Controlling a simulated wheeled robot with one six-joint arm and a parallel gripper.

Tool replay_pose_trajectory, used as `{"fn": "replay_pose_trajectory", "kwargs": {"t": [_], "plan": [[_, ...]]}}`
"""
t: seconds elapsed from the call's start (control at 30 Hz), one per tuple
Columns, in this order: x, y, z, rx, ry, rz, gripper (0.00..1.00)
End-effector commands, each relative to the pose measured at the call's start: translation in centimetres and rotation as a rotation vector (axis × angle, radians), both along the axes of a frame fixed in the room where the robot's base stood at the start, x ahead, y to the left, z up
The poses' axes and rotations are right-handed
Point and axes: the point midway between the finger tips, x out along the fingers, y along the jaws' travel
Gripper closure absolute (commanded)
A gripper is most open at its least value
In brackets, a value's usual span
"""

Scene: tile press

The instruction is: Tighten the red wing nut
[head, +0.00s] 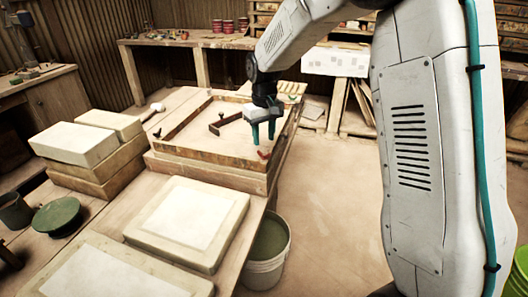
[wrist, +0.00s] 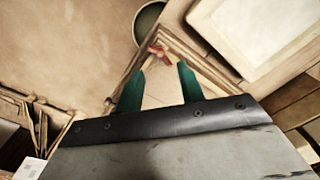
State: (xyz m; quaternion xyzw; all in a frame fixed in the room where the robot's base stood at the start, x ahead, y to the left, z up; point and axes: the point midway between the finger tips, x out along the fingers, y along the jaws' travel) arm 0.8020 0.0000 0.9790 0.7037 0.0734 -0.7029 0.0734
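The red wing nut (head: 264,154) sits at the near right corner of the wooden press frame (head: 205,157). In the wrist view the red wing nut (wrist: 157,50) shows just beyond the fingertips, near the frame's corner. My gripper (head: 263,140) has two teal fingers pointing down, above and close to the nut. In the wrist view my gripper (wrist: 161,68) is open, with a clear gap between the fingers and nothing held. The nut appears apart from the fingers. The stud under it is not clear.
A green-filled bucket (head: 267,250) stands on the floor beside the bench. Pale slabs in frames (head: 190,218) lie in front of the press, and stacked blocks (head: 75,144) stand at its left. A dark angled bracket (head: 222,124) lies inside the frame.

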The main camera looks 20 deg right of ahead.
Motion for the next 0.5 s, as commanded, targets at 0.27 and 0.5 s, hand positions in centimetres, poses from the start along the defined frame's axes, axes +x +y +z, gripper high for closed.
{"fn": "replay_pose_trajectory", "kwargs": {"t": [0.27, 0.5], "plan": [[-0.1, 0.0, -4.5, 0.0, 0.003, 0.0, 0.62], [-0.1, 0.0, -6.2, 0.0, 0.0, 0.0, 0.62]]}}
